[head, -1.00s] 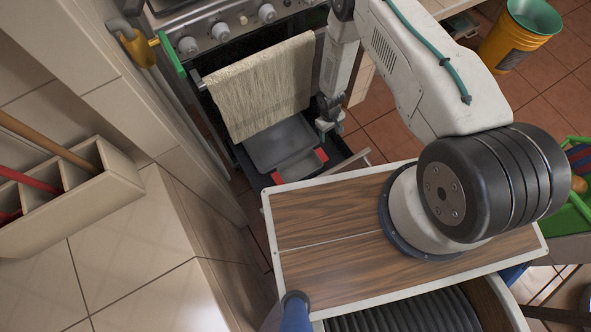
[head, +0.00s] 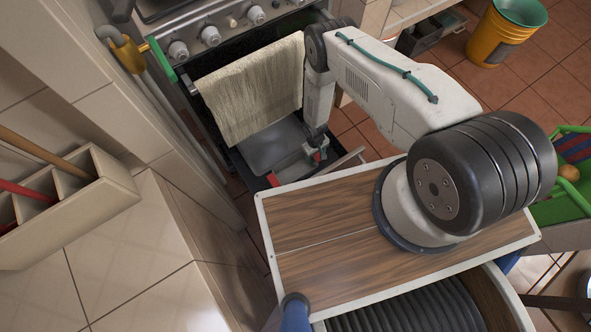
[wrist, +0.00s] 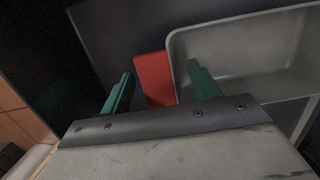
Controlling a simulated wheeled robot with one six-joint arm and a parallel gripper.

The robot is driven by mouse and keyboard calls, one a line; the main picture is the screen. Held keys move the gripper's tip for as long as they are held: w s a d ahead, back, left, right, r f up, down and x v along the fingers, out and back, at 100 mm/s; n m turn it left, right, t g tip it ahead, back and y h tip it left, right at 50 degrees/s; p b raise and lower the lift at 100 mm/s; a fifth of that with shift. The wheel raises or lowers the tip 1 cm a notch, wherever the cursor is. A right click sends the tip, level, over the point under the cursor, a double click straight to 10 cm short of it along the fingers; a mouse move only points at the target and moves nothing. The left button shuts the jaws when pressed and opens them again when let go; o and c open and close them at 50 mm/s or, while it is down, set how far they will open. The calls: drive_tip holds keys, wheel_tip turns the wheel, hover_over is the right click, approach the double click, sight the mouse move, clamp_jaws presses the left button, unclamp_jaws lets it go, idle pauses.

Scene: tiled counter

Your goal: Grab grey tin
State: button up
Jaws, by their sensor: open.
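The grey tin (head: 270,148), a shallow rectangular pan, sits in the dark open lower part of the oven. Red pieces show beside it, one at its near left (head: 273,180) and one by my gripper (head: 316,153). In the wrist view the tin (wrist: 255,50) fills the upper right, with a red piece (wrist: 154,78) against its left side. My gripper (wrist: 160,75) is open, its two green fingers on either side of the red piece. The right finger overlaps the tin's near left corner in the picture; I cannot tell whether it touches.
A cream towel (head: 252,88) hangs over the oven's bar just behind the tin. A holder with long handles (head: 90,200) is at far left. A yellow bucket (head: 500,35) stands on the floor at the upper right.

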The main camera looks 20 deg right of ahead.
drive_tip(key=c, duration=1.3)
drive_tip(key=shift+c, duration=0.2)
drive_tip(key=shift+w+r, duration=0.1)
drive_tip(key=shift+r, duration=0.1)
clamp_jaws()
